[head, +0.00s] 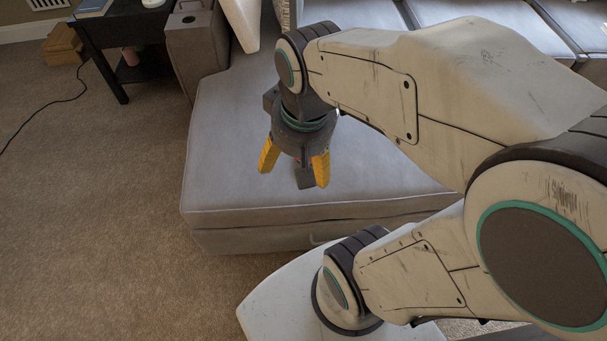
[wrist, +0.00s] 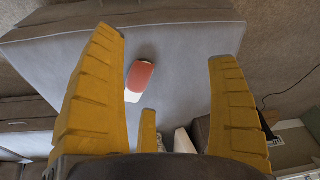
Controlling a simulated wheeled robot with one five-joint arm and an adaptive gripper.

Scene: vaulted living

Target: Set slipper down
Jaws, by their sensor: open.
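The slipper (wrist: 140,76) shows in the wrist view as a small pinkish-red and white thing. It lies on the grey seat of the sofa (wrist: 185,50), between my fingers as seen in the picture but apart from them, nearer the left finger. My gripper (wrist: 165,45) has its yellow fingers spread wide and holds nothing. In the head view my gripper (head: 293,177) points down over the sofa's chaise seat (head: 225,150). The slipper cannot be made out clearly there, as my gripper blocks that spot.
A dark side table (head: 130,25) stands at the upper left beside the sofa arm (head: 195,50). A brown box (head: 62,45) and a black cable (head: 50,108) lie on the carpet (head: 90,220). The carpet left of the sofa is mostly clear.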

